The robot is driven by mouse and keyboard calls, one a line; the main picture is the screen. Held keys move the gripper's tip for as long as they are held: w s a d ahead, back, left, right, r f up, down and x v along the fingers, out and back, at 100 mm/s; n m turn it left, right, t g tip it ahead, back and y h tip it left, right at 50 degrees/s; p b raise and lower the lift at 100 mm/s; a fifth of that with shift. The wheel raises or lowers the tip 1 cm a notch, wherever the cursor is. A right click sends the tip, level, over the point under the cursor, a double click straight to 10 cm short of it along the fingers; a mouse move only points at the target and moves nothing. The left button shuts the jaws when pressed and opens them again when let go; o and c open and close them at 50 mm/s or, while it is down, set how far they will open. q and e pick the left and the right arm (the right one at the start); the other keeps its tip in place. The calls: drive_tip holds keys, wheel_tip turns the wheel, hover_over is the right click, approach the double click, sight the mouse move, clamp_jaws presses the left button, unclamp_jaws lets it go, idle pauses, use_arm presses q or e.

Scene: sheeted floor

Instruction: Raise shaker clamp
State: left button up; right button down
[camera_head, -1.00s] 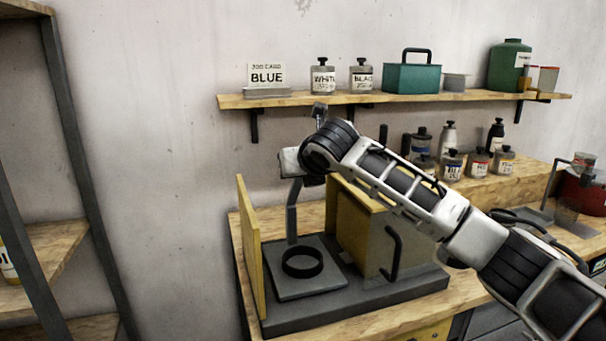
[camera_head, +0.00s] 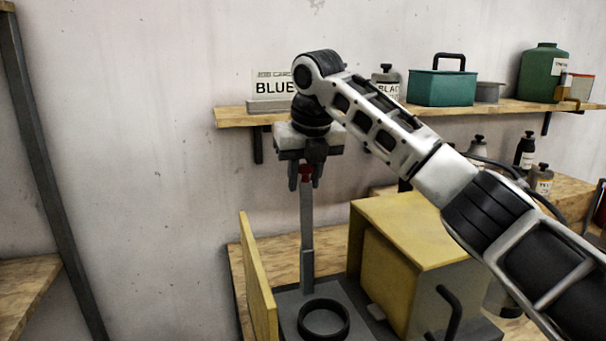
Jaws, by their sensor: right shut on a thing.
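The shaker has a grey base plate (camera_head: 290,300) with a black ring (camera_head: 323,319) on it. The clamp's upper part is partly hidden by the gripper. My left gripper is not in view.
A yellow panel (camera_head: 257,280) stands open to the left of the post, and a yellow box (camera_head: 415,235) with a dark handle stands to the right. A wall shelf (camera_head: 235,117) with a BLUE sign (camera_head: 269,85) and a teal case (camera_head: 441,87) is behind.

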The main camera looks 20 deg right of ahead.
drive_tip(key=shift+w, duration=0.1)
idle(0.4)
drive_tip(key=c, duration=1.1)
unclamp_jaws()
drive_tip(key=shift+w+f, duration=0.1)
drive_tip(key=v, duration=1.6)
drive_tip(key=shift+w, duration=0.15)
